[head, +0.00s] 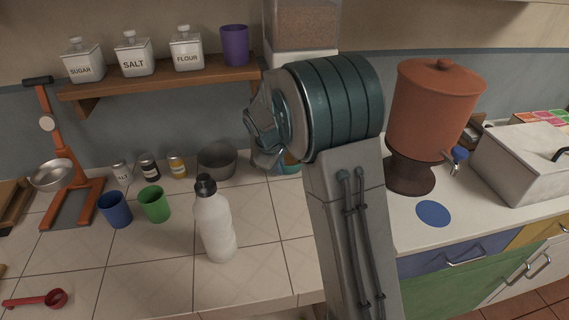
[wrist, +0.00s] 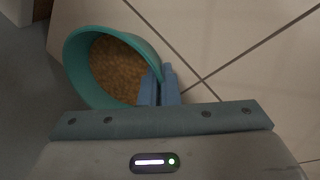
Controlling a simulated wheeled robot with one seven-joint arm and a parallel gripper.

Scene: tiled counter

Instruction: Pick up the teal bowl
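The teal bowl (wrist: 73,58) is at the upper left of the wrist view, with brown grainy contents inside. My gripper (wrist: 159,84) is at the bowl's right rim. Its two blue fingers are close together with the rim between them, one on the inner side and one on the outer side. In the head view, only a small teal part of the bowl (head: 290,168) shows low behind my gripper (head: 268,152); my arm hides the rest. I cannot tell whether the bowl touches the counter.
A grey pot (head: 217,160) stands just left of my gripper, and a white bottle (head: 215,228) stands nearer the front. A terracotta dispenser (head: 432,105) is right of my arm. The shelf (head: 160,88) with canisters hangs behind. Tiles at front left are mostly clear.

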